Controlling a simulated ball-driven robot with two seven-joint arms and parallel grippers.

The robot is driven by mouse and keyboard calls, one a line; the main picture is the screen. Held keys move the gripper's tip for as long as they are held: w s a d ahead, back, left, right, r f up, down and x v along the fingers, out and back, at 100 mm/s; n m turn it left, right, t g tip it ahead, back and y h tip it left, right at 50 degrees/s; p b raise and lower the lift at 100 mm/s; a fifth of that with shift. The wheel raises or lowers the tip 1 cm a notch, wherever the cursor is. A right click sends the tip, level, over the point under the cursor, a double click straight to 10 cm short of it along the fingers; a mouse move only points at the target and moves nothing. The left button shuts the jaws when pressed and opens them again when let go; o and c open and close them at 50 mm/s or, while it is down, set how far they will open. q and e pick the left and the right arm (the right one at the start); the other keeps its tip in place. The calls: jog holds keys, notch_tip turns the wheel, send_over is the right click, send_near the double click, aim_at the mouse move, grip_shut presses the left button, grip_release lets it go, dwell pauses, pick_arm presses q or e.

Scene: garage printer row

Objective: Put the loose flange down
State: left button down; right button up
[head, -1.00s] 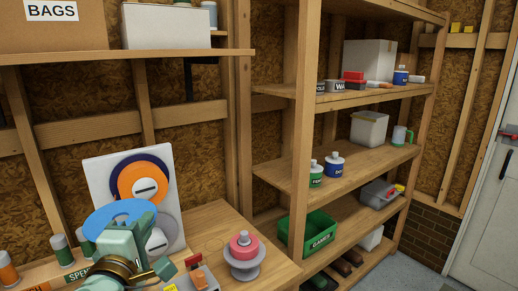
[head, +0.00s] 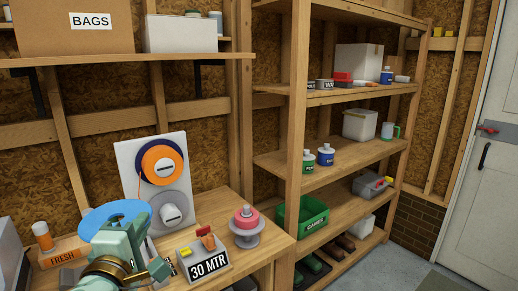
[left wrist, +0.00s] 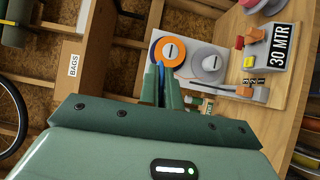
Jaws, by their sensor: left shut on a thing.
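My left gripper (head: 138,226) is shut on the loose flange, a flat blue disc (head: 105,214), and holds it up in front of the bench. The disc looks nearly level in the head view. In the left wrist view the flange (left wrist: 161,84) shows edge-on as a thin blue strip between the fingers (left wrist: 163,90). Behind stands a white panel (head: 130,150) with an orange and navy reel (head: 162,161) above a grey round hub (head: 171,212). Whether the disc touches anything below is hidden. My right gripper is out of view.
A wooden bench (head: 210,206) carries a grey counter box marked 30 MTR (head: 208,267) and a pink spool on a grey stand (head: 246,222). A FRESH rack (head: 62,257) with an orange-and-white container (head: 42,236) is at left. Some bench top is bare behind the counter box.

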aim_at(111, 212)
pick_arm(q)
jog(key=shift+w+a+f, duration=0.2)
jog(key=shift+w+a, duration=0.25)
jog(key=shift+a, duration=0.15)
jog(key=shift+w+a+f, duration=0.2)
jog(key=shift+w+a, duration=0.2)
jog(key=shift+a, duration=0.2)
jog(key=shift+n+y, duration=0.3)
jog(key=shift+y, duration=0.1)
jog(key=a, duration=0.3)
jog(key=a+r, duration=0.1)
jog(key=shift+s+a+r, duration=0.1)
jog(key=shift+s+a, duration=0.3)
jog(key=shift+a, duration=0.3)
jog(key=s+d+f+h, duration=0.1)
jog(key=s+d+f, duration=0.8)
jog(key=s+f, duration=0.4)
jog(key=shift+d+f+m, duration=0.2)
jog(key=shift+f+m, duration=0.2)
jog(key=shift+f, duration=0.35)
